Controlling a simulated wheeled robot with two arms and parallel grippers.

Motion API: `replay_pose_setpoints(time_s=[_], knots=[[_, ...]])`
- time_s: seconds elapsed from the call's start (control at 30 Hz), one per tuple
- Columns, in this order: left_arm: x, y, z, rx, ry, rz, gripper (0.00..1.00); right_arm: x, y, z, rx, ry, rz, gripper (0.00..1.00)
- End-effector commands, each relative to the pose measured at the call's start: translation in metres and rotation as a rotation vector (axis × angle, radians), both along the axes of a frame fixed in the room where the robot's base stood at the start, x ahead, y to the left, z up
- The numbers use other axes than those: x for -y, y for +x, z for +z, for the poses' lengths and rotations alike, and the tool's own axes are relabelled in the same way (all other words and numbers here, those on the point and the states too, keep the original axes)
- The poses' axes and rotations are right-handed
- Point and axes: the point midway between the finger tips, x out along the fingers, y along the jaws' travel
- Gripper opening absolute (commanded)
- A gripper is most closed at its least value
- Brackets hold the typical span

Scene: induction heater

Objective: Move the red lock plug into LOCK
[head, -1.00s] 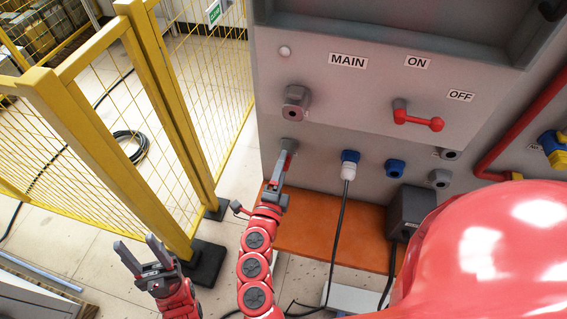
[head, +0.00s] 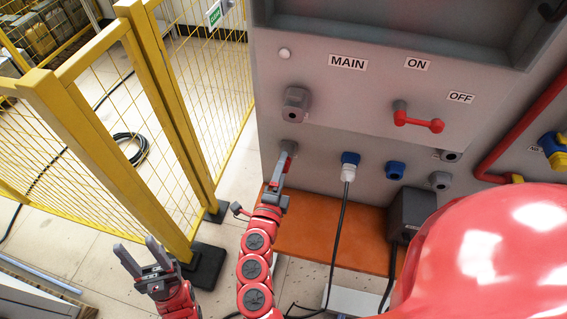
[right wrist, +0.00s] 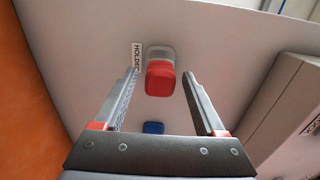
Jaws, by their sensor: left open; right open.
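The red lock plug (right wrist: 160,80) sits in a grey socket labelled HOLDER (right wrist: 160,53) on the cabinet face in the right wrist view. My right gripper (right wrist: 159,72) is open, with one finger on each side of the plug and visible gaps beside it. In the head view my right gripper (head: 281,170) reaches up to the lower left socket, where a bit of the red plug (head: 291,147) shows; the fingers hide much of it. My left gripper (head: 140,256) is open and empty at lower left, away from the cabinet. I cannot read a LOCK label in either view.
A larger grey socket (head: 295,104) is above the holder. A blue-and-white plug (head: 348,166) with a black cable is to its right, then a blue socket (head: 395,169). A red lever (head: 418,122) is near ON and OFF. A yellow fence (head: 150,110) stands left.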

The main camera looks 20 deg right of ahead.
Motion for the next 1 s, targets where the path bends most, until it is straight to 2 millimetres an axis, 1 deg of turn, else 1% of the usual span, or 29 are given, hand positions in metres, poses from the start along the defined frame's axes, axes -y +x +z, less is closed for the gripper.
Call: replay_pose_setpoints(time_s=[0.43,0.47,0.5,0.57,0.6,0.83,0.87,1.0], knots=[[0.0,0.0,-0.0017,0.0,0.0,0.0,0.5,-0.0001,0.0001,-0.0001,0.0,0.0,0.0,0.72],[0.0,0.0,-0.0016,0.0,0.0,0.0,0.5,-0.0001,0.0001,-0.0001,0.0,0.0,0.0,0.71],[0.0,0.0,-0.0016,0.0,0.0,0.0,0.5,0.0,0.0,0.0,0.0,0.0,0.0,0.63],[0.0,0.0,-0.0016,0.0,0.0,0.0,0.5,0.0,0.0,-0.0001,0.0,0.0,0.0,0.53],[0.0,0.0,-0.0016,0.0,0.0,0.0,0.5,0.0,0.0,-0.0001,0.0,0.0,0.0,0.46],[0.0,0.0,-0.0016,0.0,0.0,0.0,0.5,0.0,0.0,-0.0001,0.0,0.0,0.0,0.04],[0.0,0.0,-0.0016,0.0,0.0,0.0,0.5,0.0,0.0,-0.0001,0.0,0.0,0.0,0.0],[0.0,0.0,-0.0016,0.0,0.0,0.0,0.5,0.0001,-0.0001,0.0,0.0,0.0,0.0,0.0]])
